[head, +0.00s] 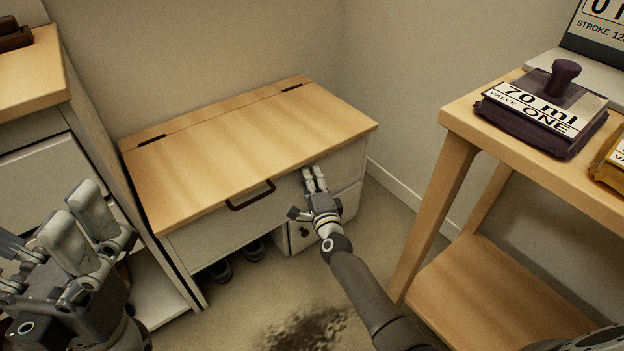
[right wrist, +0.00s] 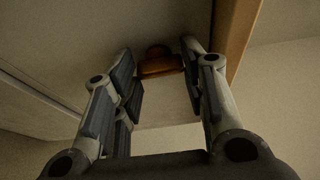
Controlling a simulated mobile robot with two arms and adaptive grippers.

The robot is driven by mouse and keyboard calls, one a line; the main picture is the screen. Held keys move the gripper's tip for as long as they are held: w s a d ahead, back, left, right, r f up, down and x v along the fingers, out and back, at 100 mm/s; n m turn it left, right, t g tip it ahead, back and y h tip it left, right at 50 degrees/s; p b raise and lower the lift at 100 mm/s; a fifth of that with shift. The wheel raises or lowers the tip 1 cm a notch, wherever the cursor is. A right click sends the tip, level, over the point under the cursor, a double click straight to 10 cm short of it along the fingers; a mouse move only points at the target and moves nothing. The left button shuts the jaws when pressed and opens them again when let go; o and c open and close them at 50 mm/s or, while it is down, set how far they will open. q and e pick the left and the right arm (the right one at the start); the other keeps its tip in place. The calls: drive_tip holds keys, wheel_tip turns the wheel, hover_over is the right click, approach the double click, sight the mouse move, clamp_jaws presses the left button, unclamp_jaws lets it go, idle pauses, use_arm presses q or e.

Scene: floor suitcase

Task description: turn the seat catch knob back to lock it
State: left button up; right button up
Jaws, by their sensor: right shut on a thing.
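The wooden-topped bench seat (head: 250,140) stands against the wall with its lid down. My right gripper (head: 314,178) reaches the right part of its front, just under the lid edge. In the right wrist view, an orange-brown catch knob (right wrist: 160,64) sits on the pale front panel between the fingertips of the right gripper (right wrist: 160,72), which is shut on it. In the head view the fingers hide this knob, and its turn angle cannot be told. My left gripper (head: 42,228) is at the lower left, fingers apart and empty, away from the bench.
A dark handle (head: 250,196) is on the lid's front edge. A small dark knob (head: 304,232) is on the lower door. Shoes (head: 221,270) lie underneath. A wooden table (head: 455,135) at right carries a dark labelled block (head: 540,125). A dark stain (head: 312,330) marks the floor.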

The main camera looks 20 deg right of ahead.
drive_tip(key=o, duration=1)
drive_tip(key=shift+s, duration=0.1)
drive_tip(key=s, duration=1.1)
drive_tip(key=shift+s+a, duration=0.25)
drive_tip(key=shift+s, duration=0.15)
